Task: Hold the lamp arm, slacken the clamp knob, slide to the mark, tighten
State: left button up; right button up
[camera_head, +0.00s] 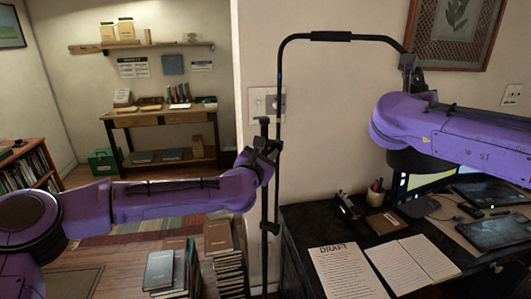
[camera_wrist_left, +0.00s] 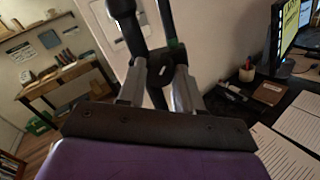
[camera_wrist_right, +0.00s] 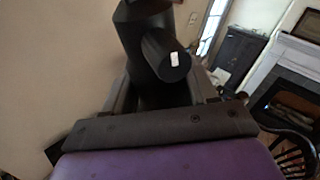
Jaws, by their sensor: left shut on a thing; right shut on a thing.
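The black lamp arm (camera_head: 331,36) rises beside an upright pole (camera_head: 264,205), bends over and runs right, with a thick sleeve along its top. My left gripper (camera_head: 268,150) is at the clamp on the pole. In the left wrist view its fingers (camera_wrist_left: 160,88) close on the round, white-marked clamp knob (camera_wrist_left: 163,73). A small green patch (camera_wrist_left: 175,44) shows on a rod above. My right gripper (camera_head: 413,78) is shut at the lamp arm's right end. The right wrist view shows a dark cylinder with a white stripe (camera_wrist_right: 172,58) there; the contact is partly hidden.
The black desk (camera_head: 300,222) below holds papers (camera_head: 345,272), a pen cup (camera_head: 376,196), a monitor (camera_head: 432,180) and tablets. Book stacks (camera_head: 226,255) stand on the floor left of the pole. A wooden table (camera_head: 165,118) is farther back.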

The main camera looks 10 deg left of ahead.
pick_arm(q)
jog(key=m, duration=0.6)
pick_arm(e)
jog(key=shift+r, duration=0.15)
pick_arm(q)
jog(key=m, duration=0.5)
jog(key=shift+m+h, duration=0.3)
jog(key=shift+h, duration=0.1)
jog(key=m, duration=0.5)
jog(key=shift+f+m+h, duration=0.15)
jog(key=shift+m+h, duration=0.15)
jog(key=shift+m, duration=0.1)
jog(key=shift+f+m, duration=0.1)
jog(key=shift+m, duration=2.2)
jog(key=o, duration=1)
jog(key=shift+o, duration=0.2)
